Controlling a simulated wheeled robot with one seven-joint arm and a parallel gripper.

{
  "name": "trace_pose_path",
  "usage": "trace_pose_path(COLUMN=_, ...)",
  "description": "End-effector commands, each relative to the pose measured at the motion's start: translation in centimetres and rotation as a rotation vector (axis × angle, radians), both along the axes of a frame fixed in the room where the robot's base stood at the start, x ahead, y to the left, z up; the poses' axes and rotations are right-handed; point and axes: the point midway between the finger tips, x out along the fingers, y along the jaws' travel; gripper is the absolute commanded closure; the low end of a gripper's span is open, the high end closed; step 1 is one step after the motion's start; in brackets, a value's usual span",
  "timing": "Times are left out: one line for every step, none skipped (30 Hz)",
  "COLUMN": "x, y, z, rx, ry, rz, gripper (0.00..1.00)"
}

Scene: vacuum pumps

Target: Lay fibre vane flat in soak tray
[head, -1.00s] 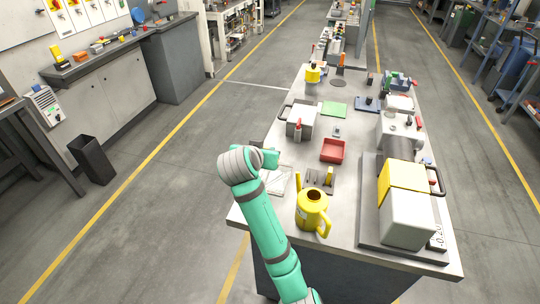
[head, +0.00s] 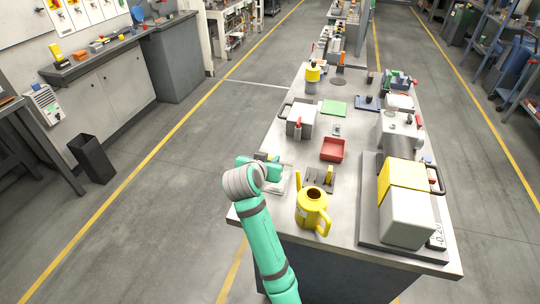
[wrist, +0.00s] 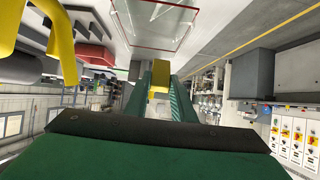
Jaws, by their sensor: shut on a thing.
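My gripper (wrist: 160,76) is shut on a small yellow piece (wrist: 159,79), seen between its green fingers in the wrist view; I take it for the fibre vane. In the head view my gripper (head: 262,167) is over the near left part of the bench, and the piece is mostly hidden. A shallow clear tray (wrist: 158,24) with a thin coloured rim lies on the bench in the wrist view. My gripper partly covers that spot in the head view. A red open tray (head: 333,149) sits further right. I cannot tell which is the soak tray.
A yellow can (head: 312,208) with spout and handle stands close to the right of my arm. A small rack (head: 320,178) with upright pieces is behind it.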

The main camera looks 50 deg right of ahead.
Motion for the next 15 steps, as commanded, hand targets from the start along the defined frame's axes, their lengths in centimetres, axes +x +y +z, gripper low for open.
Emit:
trace_pose_path(x=0.0, y=0.0, z=-0.5, rx=0.002, ry=0.000, rz=-0.001, gripper=0.99)
trace_pose_path(x=0.0, y=0.0, z=-0.8, rx=0.002, ry=0.000, rz=-0.001, gripper=0.99)
trace_pose_path(x=0.0, y=0.0, z=-1.1, rx=0.003, ry=0.001, rz=-0.001, gripper=0.99)
trace_pose_path(x=0.0, y=0.0, z=-1.4, rx=0.003, ry=0.001, rz=-0.001, gripper=0.99)
trace_pose_path(x=0.0, y=0.0, z=-1.7, rx=0.003, ry=0.001, rz=0.000, gripper=0.99)
trace_pose_path(x=0.0, y=0.0, z=-2.0, rx=0.003, ry=0.001, rz=0.000, gripper=0.99)
trace_pose_path(x=0.0, y=0.0, z=-2.2, rx=0.002, ry=0.001, rz=0.000, gripper=0.99)
trace_pose_path(x=0.0, y=0.0, z=-2.5, rx=0.002, ry=0.001, rz=0.000, gripper=0.99)
trace_pose_path(x=0.0, y=0.0, z=-2.8, rx=0.002, ry=0.001, rz=0.000, gripper=0.99)
trace_pose_path(x=0.0, y=0.0, z=-3.0, rx=0.002, ry=0.001, rz=-0.001, gripper=0.99)
trace_pose_path(x=0.0, y=0.0, z=-3.2, rx=0.002, ry=0.001, rz=-0.001, gripper=0.99)
trace_pose_path(x=0.0, y=0.0, z=-3.4, rx=0.001, ry=0.000, rz=-0.001, gripper=0.99)
trace_pose_path(x=0.0, y=0.0, z=-3.6, rx=0.001, ry=0.000, rz=-0.001, gripper=0.99)
trace_pose_path(x=0.0, y=0.0, z=-3.8, rx=0.001, ry=0.000, rz=-0.001, gripper=0.99)
trace_pose_path(x=0.0, y=0.0, z=-4.0, rx=0.001, ry=0.000, rz=-0.001, gripper=0.99)
